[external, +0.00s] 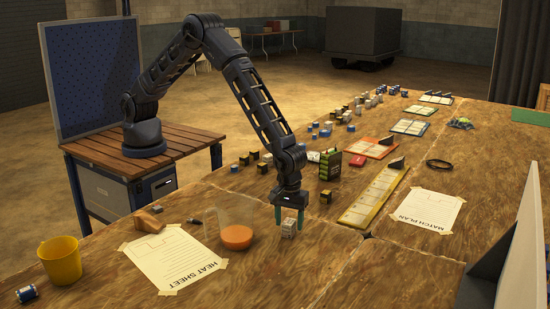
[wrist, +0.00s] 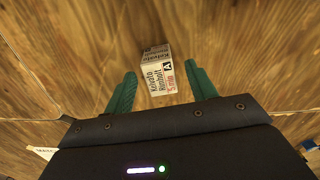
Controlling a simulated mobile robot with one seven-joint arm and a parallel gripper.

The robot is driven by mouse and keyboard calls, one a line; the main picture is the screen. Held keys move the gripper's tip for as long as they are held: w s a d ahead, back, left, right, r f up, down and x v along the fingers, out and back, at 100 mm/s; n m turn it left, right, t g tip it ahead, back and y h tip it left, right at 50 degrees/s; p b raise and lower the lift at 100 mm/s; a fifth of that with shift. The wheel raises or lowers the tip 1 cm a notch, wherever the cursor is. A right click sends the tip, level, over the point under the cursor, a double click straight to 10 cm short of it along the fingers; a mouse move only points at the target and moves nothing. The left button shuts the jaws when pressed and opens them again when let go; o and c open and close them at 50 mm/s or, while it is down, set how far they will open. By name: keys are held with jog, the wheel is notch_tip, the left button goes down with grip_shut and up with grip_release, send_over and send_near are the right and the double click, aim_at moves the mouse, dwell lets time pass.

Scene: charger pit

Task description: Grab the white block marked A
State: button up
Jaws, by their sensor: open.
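A small white block (external: 288,229) stands on the wooden table below my gripper. In the wrist view the white block (wrist: 158,76) shows printed lettering, a red strip and a small black mark that I cannot read surely as an A. My gripper (external: 288,216) points down over it with its two green fingers apart. In the wrist view the fingers of my gripper (wrist: 160,70) lie to the left and right of the block, with a visible gap on both sides. Nothing is held.
The heat sheet (external: 172,262) and yellow cup (external: 61,262) lie farther left. A yellow tray (external: 374,199) and the match plan (external: 428,209) are to the right. The table in front is clear.

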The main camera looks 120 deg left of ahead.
jog(key=shift+f, duration=0.65)
jog(key=c, duration=1.1)
jog(key=shift+o, duration=0.2)
